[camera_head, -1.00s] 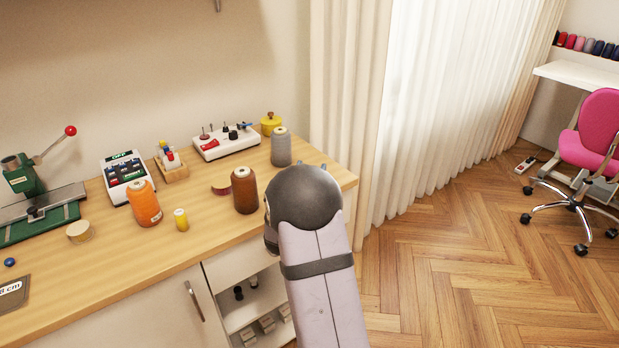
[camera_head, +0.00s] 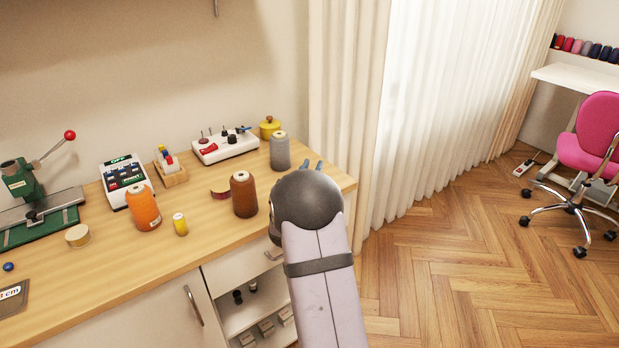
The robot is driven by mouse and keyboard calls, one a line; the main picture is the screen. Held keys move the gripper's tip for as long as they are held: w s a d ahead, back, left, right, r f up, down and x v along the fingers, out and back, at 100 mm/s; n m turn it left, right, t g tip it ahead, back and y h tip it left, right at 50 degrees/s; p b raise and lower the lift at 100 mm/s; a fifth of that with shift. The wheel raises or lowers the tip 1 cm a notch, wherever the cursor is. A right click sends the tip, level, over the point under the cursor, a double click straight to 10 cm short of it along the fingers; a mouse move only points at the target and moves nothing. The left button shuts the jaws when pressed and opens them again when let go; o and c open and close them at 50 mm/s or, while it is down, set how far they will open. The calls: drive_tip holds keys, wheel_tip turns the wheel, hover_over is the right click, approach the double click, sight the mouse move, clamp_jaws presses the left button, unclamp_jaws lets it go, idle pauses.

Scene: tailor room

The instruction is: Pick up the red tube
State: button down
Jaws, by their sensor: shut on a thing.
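My gripper (camera_head: 312,165) is almost wholly hidden behind the round grey joint of my arm; only small blue-grey tips show above it, at the right end of the wooden counter. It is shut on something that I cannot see. I cannot pick out the red tube for certain. A small red piece (camera_head: 208,150) lies on the white holder (camera_head: 238,148) at the back of the counter. Another small red piece (camera_head: 169,161) sits in the wooden block (camera_head: 173,178). Both are apart from my gripper.
A brown spool (camera_head: 243,195) and a grey spool (camera_head: 280,151) stand close left of my arm. An orange spool (camera_head: 144,209), a yellow spool (camera_head: 180,224) and a green press (camera_head: 30,190) are farther left. A curtain (camera_head: 345,110) hangs right of the counter.

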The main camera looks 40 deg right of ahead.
drive_tip(key=shift+r, duration=0.15)
wheel_tip(320, 180, up, 10)
drive_tip(key=p, duration=0.1)
idle(0.3)
